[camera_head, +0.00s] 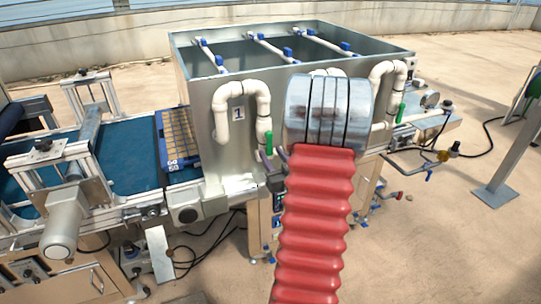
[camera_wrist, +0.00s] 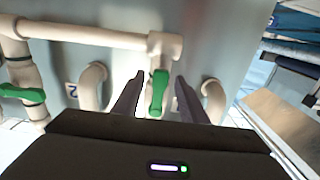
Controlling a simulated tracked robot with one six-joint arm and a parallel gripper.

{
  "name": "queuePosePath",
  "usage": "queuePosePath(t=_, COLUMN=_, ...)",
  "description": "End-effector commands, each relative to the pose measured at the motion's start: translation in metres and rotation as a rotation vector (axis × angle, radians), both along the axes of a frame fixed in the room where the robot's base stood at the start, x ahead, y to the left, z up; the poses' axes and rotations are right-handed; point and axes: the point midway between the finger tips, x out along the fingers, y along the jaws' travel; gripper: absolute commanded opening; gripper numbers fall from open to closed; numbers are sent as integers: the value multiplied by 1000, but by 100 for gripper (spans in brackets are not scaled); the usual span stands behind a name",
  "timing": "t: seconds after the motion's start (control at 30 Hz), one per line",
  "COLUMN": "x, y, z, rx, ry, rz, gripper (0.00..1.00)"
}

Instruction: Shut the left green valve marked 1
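The left green valve (camera_head: 268,144) hangs on the white bent pipe beside the label 1 (camera_head: 238,114) on the metal tank. A green valve handle (camera_wrist: 158,92) also shows in the middle of the wrist view, on a white pipe. My gripper (camera_wrist: 160,76) is open, with one dark finger on each side of this handle and visible gaps between. In the head view, my red arm sleeve hides most of the gripper; dark finger parts show just below the left valve. Another green valve (camera_head: 401,113) is on the right pipe.
The metal tank (camera_head: 207,100) stands behind the pipes. A blue conveyor (camera_head: 130,160) with a seed tray (camera_head: 178,145) lies to the left. In the wrist view, another green handle (camera_wrist: 22,93) and a label 2 (camera_wrist: 72,92) show at left.

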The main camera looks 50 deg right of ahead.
Motion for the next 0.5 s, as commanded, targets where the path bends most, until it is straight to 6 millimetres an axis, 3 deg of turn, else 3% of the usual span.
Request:
queuePosePath(t=0.1, x=0, y=0, z=0, rx=0, ry=0, rz=1, gripper=37)
queuePosePath(t=0.5, x=0, y=1, z=0, rx=-1, ry=-1, rz=1, gripper=9)
